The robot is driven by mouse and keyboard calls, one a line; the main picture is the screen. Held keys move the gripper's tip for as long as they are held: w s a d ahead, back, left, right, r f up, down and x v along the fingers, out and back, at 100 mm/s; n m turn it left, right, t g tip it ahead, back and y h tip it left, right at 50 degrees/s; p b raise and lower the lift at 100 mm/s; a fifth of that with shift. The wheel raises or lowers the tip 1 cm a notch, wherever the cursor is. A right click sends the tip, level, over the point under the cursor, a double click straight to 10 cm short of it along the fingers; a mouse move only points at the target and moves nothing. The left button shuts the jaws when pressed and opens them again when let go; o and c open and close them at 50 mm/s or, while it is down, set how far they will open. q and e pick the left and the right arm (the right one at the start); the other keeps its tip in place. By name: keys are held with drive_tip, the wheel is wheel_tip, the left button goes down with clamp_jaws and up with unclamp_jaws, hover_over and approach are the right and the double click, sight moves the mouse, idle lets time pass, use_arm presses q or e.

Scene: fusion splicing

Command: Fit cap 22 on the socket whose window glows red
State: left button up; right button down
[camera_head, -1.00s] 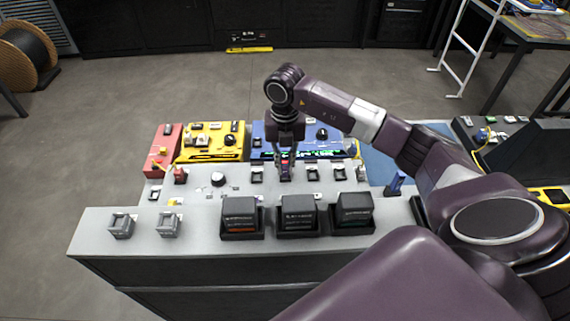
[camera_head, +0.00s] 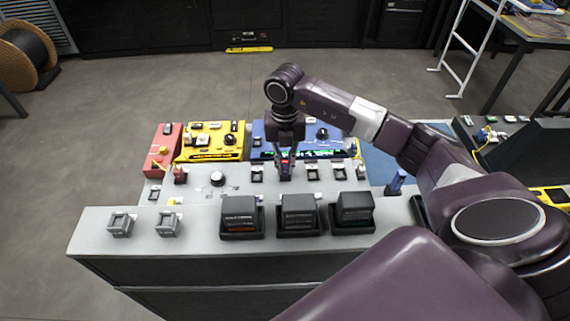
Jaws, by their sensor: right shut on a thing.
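My right gripper (camera_head: 285,168) points straight down over the middle of the grey console, at the row of small dark-and-white sockets. It is shut on a small dark piece, mostly hidden between the fingers; its number cannot be read. A small red patch (camera_head: 285,162) shows between the fingers; I cannot tell whether it is a window or part of the piece. Other sockets stand beside it, one to the left (camera_head: 257,174) and two to the right (camera_head: 312,173) (camera_head: 340,173). My left gripper is out of view.
Three black boxes stand on the console's (camera_head: 90,230) front; the left box (camera_head: 241,215) has a red-orange strip. Two grey holders (camera_head: 120,225) (camera_head: 168,223) are at left. Red (camera_head: 162,150), yellow (camera_head: 210,142) and blue (camera_head: 330,140) units stand behind.

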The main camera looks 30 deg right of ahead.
drive_tip(key=shift+f, duration=0.45)
drive_tip(key=c, duration=1.9)
unclamp_jaws()
wheel_tip(320, 180, up, 12)
drive_tip(key=shift+r, duration=0.1)
